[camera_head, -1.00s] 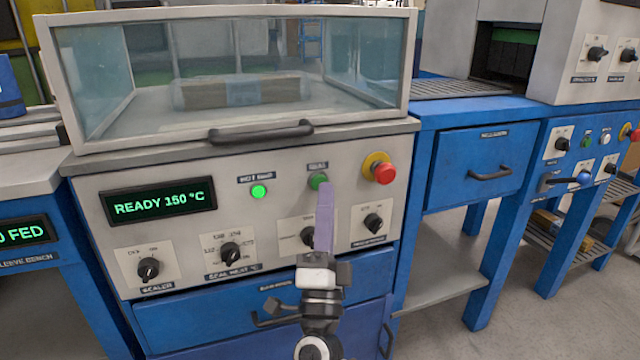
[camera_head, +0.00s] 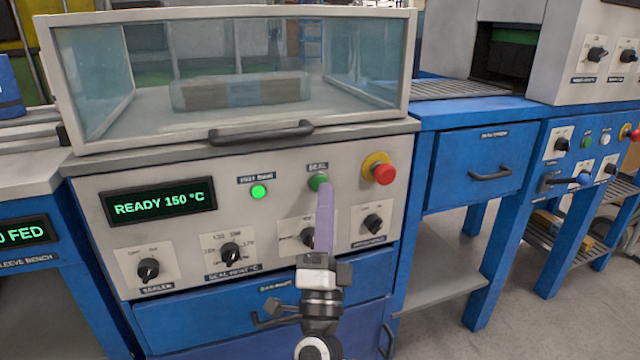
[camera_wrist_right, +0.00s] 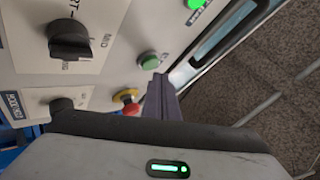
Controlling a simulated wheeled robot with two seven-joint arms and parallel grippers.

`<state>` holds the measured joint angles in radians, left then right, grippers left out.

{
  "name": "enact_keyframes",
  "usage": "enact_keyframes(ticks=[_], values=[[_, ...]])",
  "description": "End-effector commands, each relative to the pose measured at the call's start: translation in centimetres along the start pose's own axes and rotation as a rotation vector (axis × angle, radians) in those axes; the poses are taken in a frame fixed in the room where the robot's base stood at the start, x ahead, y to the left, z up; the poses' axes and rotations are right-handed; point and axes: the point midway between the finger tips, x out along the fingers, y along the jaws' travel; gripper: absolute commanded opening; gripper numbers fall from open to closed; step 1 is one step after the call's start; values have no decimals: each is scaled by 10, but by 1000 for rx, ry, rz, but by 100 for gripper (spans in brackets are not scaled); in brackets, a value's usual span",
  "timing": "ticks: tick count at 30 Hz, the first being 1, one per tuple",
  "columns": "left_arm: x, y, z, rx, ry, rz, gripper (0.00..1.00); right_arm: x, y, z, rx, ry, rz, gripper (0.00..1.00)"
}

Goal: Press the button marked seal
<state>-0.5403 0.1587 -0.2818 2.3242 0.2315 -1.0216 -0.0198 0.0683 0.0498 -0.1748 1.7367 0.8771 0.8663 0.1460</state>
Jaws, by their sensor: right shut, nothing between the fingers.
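The green button (camera_head: 317,181) sits on the grey sealer panel (camera_head: 290,200) under a small label that reads SEAL. My right gripper (camera_head: 325,192) is shut and empty. Its purple fingers point at the panel, with the tips just at the lower right edge of the button in the head view. In the right wrist view the green button (camera_wrist_right: 149,62) shows just beyond the fingertips (camera_wrist_right: 160,82), a little to their upper left. I cannot tell whether the tips touch it. My left gripper is in neither view.
A red emergency stop (camera_head: 384,174) on a yellow base is right of the button. A lit green lamp (camera_head: 258,192) and a display (camera_head: 158,202) reading READY 150 °C are to the left. Rotary knobs (camera_head: 230,253) line the panel below. A clear hood with a handle (camera_head: 262,132) is above.

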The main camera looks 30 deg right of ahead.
Motion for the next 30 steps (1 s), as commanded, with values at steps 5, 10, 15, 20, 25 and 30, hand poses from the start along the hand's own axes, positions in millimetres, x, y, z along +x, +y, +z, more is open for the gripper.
enact_keyframes(ticks=[5,10,15,20,25,30], values=[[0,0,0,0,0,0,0,0,0,0,0,0,0,0],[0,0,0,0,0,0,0,0,0,0,0,0,0,0],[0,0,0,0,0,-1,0,0,0,0,0,0,0,0],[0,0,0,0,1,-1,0,0,0,0,0,0,0,0],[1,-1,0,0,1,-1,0,4,3,3,0,1,0,0],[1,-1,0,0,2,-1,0,6,4,4,1,1,0,0]])
